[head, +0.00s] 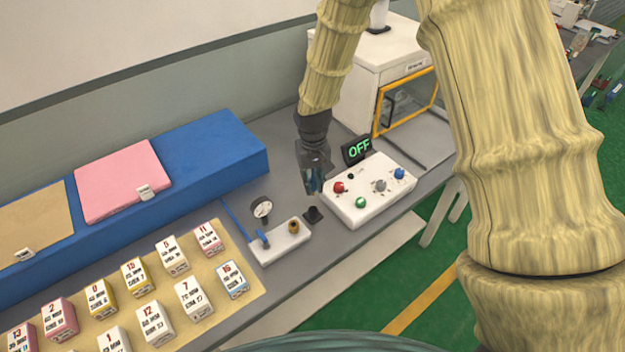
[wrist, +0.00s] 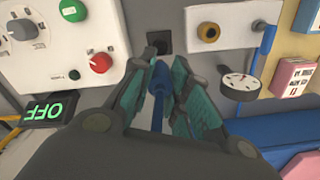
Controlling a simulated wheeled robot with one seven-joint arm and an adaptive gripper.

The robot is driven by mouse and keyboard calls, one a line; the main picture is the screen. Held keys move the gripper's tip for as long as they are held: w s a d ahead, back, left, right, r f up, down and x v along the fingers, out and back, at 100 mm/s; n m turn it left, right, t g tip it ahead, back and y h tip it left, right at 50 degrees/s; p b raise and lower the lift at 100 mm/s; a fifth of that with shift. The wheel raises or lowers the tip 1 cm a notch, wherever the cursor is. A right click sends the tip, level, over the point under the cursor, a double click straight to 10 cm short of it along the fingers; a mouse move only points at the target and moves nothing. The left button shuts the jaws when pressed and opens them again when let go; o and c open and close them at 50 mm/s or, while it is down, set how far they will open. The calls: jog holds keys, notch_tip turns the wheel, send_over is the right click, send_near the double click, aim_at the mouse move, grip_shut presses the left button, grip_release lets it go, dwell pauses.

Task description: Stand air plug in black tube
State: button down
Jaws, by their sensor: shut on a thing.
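My gripper (head: 313,184) hangs over the grey bench, between the white valve block and the white control box. In the wrist view my gripper (wrist: 166,82) is closed on the blue air plug (wrist: 160,77), whose tip points toward the black tube. The black tube (head: 313,214) is a small dark holder on the bench; it also shows in the wrist view (wrist: 158,41), just beyond the fingertips. The plug appears apart from the tube, but the exact gap is hard to tell. In the head view the fingers mostly hide the plug.
The control box (head: 370,195) with coloured knobs and an OFF display (head: 357,149) stand close on the right. The white block (head: 281,243) with a brass fitting (head: 293,226) and a gauge (head: 262,209) are on the left. Several numbered boxes (head: 172,256) stand on the tan mat.

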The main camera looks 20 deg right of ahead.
aim_at(313, 194)
jog(key=shift+f+b, duration=1.2)
jog(key=shift+f, duration=1.6)
jog(key=shift+f+b, duration=0.6)
jog(key=shift+f, duration=1.45)
dwell(0.7)
jog(key=c, duration=1.3)
grip_release()
notch_tip(313, 194, up, 12)
